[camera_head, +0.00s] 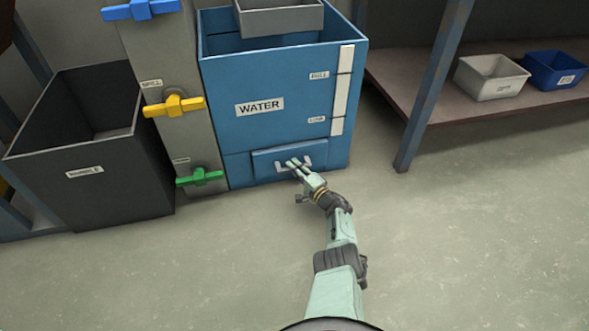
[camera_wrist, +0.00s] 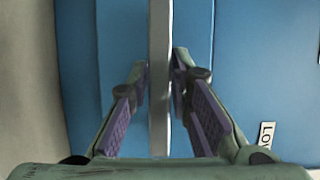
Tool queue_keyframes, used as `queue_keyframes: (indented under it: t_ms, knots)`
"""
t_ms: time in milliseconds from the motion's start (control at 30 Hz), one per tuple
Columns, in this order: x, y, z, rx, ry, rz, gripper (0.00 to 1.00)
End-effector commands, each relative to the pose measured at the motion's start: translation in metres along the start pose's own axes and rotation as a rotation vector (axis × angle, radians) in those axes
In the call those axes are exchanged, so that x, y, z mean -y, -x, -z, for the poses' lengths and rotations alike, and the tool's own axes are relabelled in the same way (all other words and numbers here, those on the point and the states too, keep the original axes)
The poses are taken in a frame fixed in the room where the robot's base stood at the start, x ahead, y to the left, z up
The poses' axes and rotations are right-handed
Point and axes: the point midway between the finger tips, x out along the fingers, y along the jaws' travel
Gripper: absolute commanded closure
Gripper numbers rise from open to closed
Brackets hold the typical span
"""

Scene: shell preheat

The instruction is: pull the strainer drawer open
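The strainer drawer (camera_head: 262,166) is a blue front low on the blue WATER tank and looks closed, flush with the tank's lower face. Its pale grey handle (camera_head: 281,168) is a short horizontal bar; in the wrist view the handle (camera_wrist: 159,80) runs vertically down the middle. My gripper (camera_head: 298,163) is at the handle. In the wrist view my gripper (camera_wrist: 162,72) has one purple-padded finger on each side of the bar, the tips drawn in against it. The fingers hide part of the handle in the head view.
The WATER tank (camera_head: 225,85) has a grey tray (camera_head: 280,20) at its top. Left stand a post with blue, yellow and green valve handles (camera_head: 200,177) and a dark bin (camera_head: 90,190). A shelf with bins (camera_head: 490,77) is right. Floor in front is clear.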

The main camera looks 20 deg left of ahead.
Motion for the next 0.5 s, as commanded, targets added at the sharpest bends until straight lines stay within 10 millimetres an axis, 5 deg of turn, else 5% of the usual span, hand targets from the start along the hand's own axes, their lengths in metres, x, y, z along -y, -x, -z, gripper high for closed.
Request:
queue_keyframes:
  t_ms: [233, 500]
  knots:
    - [-0.0001, 0.0001, -0.0001, 0.000, 0.000, 0.000, 1.00]
    - [-0.0001, 0.0001, -0.0002, 0.000, 0.000, 0.000, 1.00]
